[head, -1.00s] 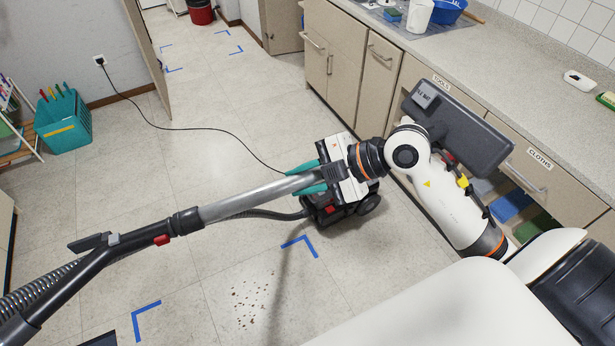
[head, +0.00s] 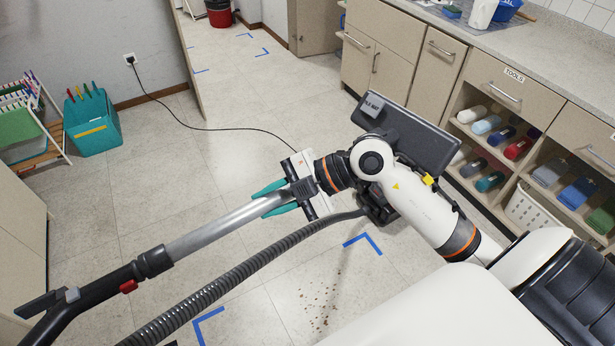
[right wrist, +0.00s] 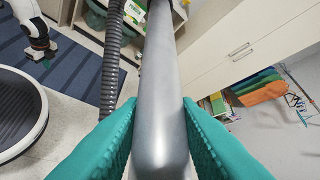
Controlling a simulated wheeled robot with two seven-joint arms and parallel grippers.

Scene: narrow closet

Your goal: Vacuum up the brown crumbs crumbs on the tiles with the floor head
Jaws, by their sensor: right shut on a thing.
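My right gripper (head: 283,200), with teal fingers, is shut around the silver wand (head: 225,225); the right wrist view shows the tube (right wrist: 162,110) between both fingers. The wand slants from its black handle (head: 90,298) at lower left. The dark, wide floor head (head: 420,135), labelled TILE MAT, shows beyond my right wrist and appears held above the floor. Brown crumbs (head: 320,300) lie scattered on the tiles at lower middle, clear of the floor head. My left gripper (right wrist: 40,50) shows small in the right wrist view; its jaws are unclear.
The vacuum's body (head: 376,208) stands mostly hidden behind my right arm. Its ribbed hose (head: 250,265) crosses the foreground. A black cord (head: 200,129) runs to the wall socket. Blue tape corners (head: 362,243) mark the floor. Cabinets (head: 385,50) line the right; a teal bin (head: 93,122) stands left.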

